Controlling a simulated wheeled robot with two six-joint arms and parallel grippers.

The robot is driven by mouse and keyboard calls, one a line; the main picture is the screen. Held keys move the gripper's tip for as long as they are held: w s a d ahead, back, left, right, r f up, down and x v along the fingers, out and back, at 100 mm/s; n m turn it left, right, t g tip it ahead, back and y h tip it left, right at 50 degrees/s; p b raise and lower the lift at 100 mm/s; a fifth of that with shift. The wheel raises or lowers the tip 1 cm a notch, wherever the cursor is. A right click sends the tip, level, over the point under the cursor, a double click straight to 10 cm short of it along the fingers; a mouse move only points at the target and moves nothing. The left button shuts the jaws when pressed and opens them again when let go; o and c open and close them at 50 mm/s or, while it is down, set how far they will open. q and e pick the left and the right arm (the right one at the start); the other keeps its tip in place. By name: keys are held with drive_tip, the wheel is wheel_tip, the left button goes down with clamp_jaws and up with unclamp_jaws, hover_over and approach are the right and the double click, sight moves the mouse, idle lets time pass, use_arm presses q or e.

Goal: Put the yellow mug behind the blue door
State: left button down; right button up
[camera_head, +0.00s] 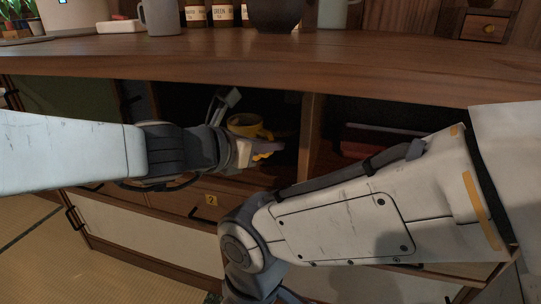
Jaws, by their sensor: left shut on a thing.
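The yellow mug (244,121) is inside an open, dark compartment of the wooden cabinet, left of an upright divider. My left gripper (264,150) reaches into this compartment from the left and is shut on the mug. The gripper hides the lower part of the mug, so I cannot tell whether it touches the compartment floor. My right arm crosses the lower right of the view, but its gripper is out of view. I cannot make out a clearly blue door.
The wooden divider (309,135) stands close right of the mug. The cabinet top (280,46) overhangs the compartment and carries a grey mug (161,17), several jars and a dark pot (275,14). A dark green panel (62,98) is at left. Drawers (185,203) lie below.

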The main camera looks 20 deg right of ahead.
use_arm(q)
drive_tip(key=w+d, duration=0.1)
drive_tip(key=w, duration=0.1)
drive_tip(key=w+d+f+b, duration=0.1)
drive_tip(key=w+d, duration=0.1)
drive_tip(key=w, duration=0.1)
drive_tip(key=w+d+f+b, duration=0.1)
drive_tip(key=w+d, duration=0.1)
drive_tip(key=shift+w+f, duration=0.15)
drive_tip(key=shift+w, duration=0.2)
wheel_tip(320, 180, down, 4)
drive_tip(key=b, duration=0.4)
drive_tip(key=shift+f, duration=0.15)
drive_tip(key=shift+w+d+f+b, duration=0.15)
drive_tip(key=shift+f+b, duration=0.1)
drive_tip(key=shift+b, duration=0.2)
drive_tip(key=shift+r, duration=0.15)
drive_tip(key=c, duration=1.4)
unclamp_jaws()
drive_tip(key=shift+f, duration=0.3)
drive_tip(key=o, duration=0.4)
drive_tip(key=shift+r, duration=0.15)
